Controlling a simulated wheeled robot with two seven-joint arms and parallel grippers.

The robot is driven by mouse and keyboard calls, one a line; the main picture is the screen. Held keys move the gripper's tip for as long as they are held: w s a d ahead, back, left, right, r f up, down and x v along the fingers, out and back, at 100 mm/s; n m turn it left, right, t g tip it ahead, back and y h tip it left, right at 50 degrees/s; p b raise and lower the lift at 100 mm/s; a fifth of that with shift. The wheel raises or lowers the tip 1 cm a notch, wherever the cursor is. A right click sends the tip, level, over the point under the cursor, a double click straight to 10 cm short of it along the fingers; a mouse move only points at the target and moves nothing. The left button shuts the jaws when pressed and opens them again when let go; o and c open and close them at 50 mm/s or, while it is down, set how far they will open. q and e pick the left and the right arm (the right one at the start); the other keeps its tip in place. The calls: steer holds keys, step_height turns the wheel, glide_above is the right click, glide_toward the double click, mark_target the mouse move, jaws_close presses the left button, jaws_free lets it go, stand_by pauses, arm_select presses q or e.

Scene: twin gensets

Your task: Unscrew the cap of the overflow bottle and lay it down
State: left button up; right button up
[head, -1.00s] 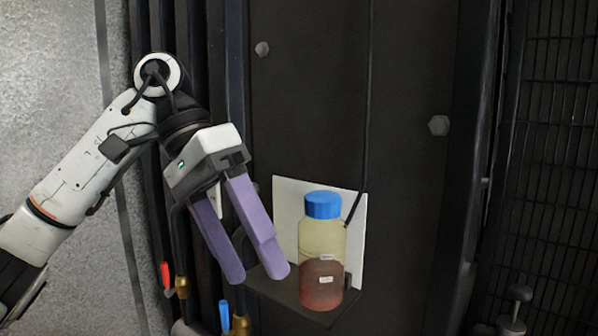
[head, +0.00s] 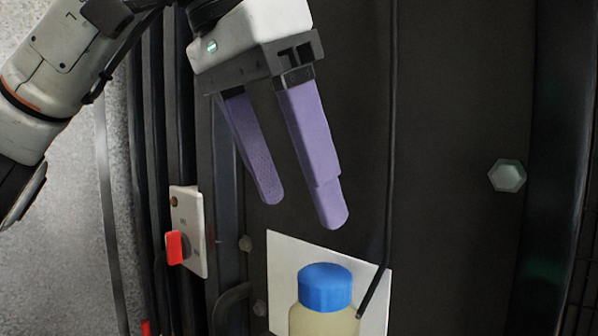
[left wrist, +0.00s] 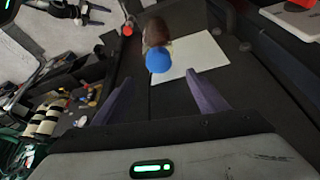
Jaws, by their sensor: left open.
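The overflow bottle (head: 322,320) is pale yellowish with a blue cap (head: 326,287) on top. It stands at the bottom of the head view, and its lower part is cut off by the frame edge. My left gripper (head: 302,212) is open and empty, with its purple fingers pointing down, above and slightly left of the cap. In the left wrist view, the blue cap (left wrist: 159,60) shows ahead of and between the two open fingers (left wrist: 160,98), apart from them. The bottle's reddish-brown part (left wrist: 156,31) shows beyond the cap.
A white panel (head: 290,262) stands behind the bottle, and a thin dark rod (head: 374,292) runs down beside the cap. A red switch (head: 176,248) sits on a plate at left. A large bolt head (head: 507,176) protrudes at right.

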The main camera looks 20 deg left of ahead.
mark_target(325, 273)
arm_select(q)
steer(key=x, duration=0.4)
steer(key=b+x, duration=0.1)
steer(key=x, duration=0.3)
steer(key=shift+s+f, duration=0.1)
steer(key=shift+s, duration=0.15)
steer(key=shift+w+d+f, duration=0.1)
steer(key=shift+w+f, duration=0.1)
steer(key=shift+f, duration=0.25)
steer(key=c, duration=1.1)
arm_select(e)
steer(key=shift+s+f, duration=0.4)
steer(key=shift+f, duration=0.2)
steer(key=shift+s+f, duration=0.35)
steer(key=shift+f, duration=0.25)
arm_select(q)
steer(key=shift+r, duration=0.1)
arm_select(e)
steer(key=shift+r, duration=0.1)
